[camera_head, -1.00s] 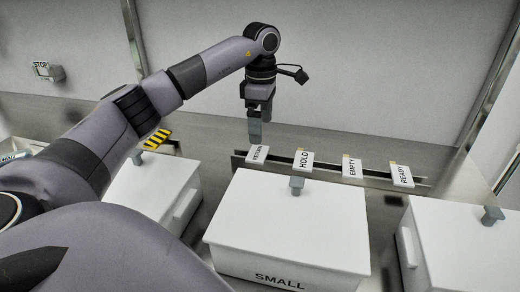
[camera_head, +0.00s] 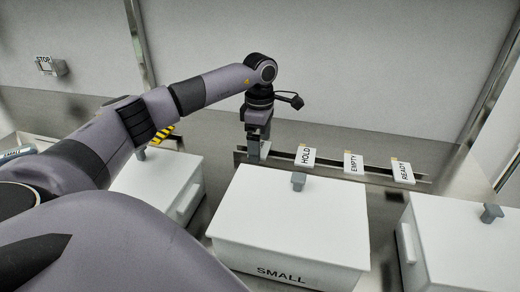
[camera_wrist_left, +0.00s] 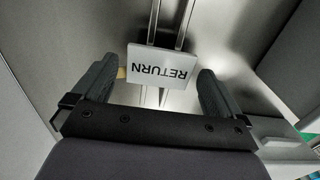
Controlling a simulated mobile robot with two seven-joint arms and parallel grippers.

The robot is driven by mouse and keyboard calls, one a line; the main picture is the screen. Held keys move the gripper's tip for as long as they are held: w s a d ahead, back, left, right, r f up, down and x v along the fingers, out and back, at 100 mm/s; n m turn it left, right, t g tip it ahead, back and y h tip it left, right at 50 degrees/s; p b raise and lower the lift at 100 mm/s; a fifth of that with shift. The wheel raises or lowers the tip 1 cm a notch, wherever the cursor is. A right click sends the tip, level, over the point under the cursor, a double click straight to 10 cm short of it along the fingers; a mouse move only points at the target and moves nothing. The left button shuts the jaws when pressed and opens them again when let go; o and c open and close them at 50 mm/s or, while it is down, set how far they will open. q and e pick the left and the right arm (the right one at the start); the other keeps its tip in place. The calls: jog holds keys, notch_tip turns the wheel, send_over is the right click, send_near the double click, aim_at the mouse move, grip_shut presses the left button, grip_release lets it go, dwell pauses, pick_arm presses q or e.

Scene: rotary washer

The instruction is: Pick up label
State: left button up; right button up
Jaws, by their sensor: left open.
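A white label reading RETURN (camera_wrist_left: 160,66) lies between the two fingers of my left gripper (camera_wrist_left: 157,72) in the left wrist view. The fingers are open, with a gap on each side of the label. In the head view my left gripper (camera_head: 256,152) points down at the left end of a metal rail (camera_head: 333,170) and hides most of this label. Labels reading HOLD (camera_head: 306,155), EMPTY (camera_head: 353,164) and READY (camera_head: 403,172) sit along the rail to the right. My right gripper is not in view.
A white lidded box marked SMALL (camera_head: 290,225) stands in front of the rail. Other white boxes stand at the left (camera_head: 155,185) and right (camera_head: 455,245), with grey lid knobs. A STOP sign (camera_head: 45,65) is on the back wall.

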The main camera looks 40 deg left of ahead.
pick_arm(q)
jog(key=shift+f, duration=0.25)
dwell(0.3)
jog(key=c, duration=0.9)
